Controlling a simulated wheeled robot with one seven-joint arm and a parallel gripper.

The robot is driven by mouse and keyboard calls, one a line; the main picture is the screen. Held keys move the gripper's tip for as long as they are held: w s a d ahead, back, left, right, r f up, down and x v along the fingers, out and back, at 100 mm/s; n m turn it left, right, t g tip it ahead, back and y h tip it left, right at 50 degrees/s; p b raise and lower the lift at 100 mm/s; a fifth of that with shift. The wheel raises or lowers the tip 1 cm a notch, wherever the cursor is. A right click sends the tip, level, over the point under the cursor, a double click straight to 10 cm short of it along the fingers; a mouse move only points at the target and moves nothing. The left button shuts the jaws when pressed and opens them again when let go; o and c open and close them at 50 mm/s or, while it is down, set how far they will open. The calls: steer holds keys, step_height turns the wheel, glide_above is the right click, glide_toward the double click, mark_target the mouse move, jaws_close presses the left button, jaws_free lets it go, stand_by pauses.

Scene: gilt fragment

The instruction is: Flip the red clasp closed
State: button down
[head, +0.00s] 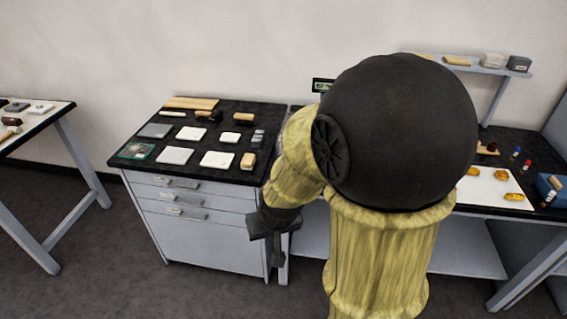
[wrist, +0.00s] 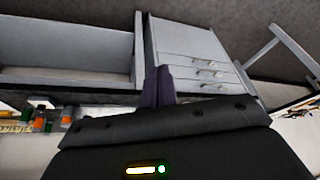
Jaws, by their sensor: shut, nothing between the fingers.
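I cannot make out a red clasp for certain in either view. Small red-marked items (head: 526,166) stand at the right of the workbench in the head view, too small to identify. A blue box (head: 548,190) with a tan piece on it sits beside them. My gripper (head: 278,258) hangs down in front of the drawer cabinet, well away from that bench area. In the wrist view its dark fingers (wrist: 158,86) are together, with nothing between them. My arm hides the middle of the workbench.
The drawer cabinet (head: 204,226) carries white blocks, brushes and a green-edged piece on its black top. A white sheet (head: 483,190) with amber fragments lies on the right bench. A wall shelf (head: 487,68) is above. Another table (head: 58,116) stands at left. Floor between is clear.

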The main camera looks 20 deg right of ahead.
steer(key=w+d+f+m+t+h+b, duration=0.2)
steer(key=w+d+f+t+h+b, duration=0.2)
steer(key=w, duration=0.6)
steer(key=w+d+f+m+t+h+b, duration=0.3)
steer(key=w+d+f+t+h+b, duration=0.2)
steer(key=w+f+t+h+b, duration=0.4)
steer(key=w+f+t+b, duration=0.1)
steer(key=w+t+b, duration=0.1)
steer(key=t+b, duration=0.2)
steer(key=shift+w+d+f+m, duration=0.15)
steer(key=shift+d+f+m, duration=0.15)
steer(key=shift+f, duration=0.05)
steer(key=p+x, duration=0.2)
steer(key=x, duration=1.2)
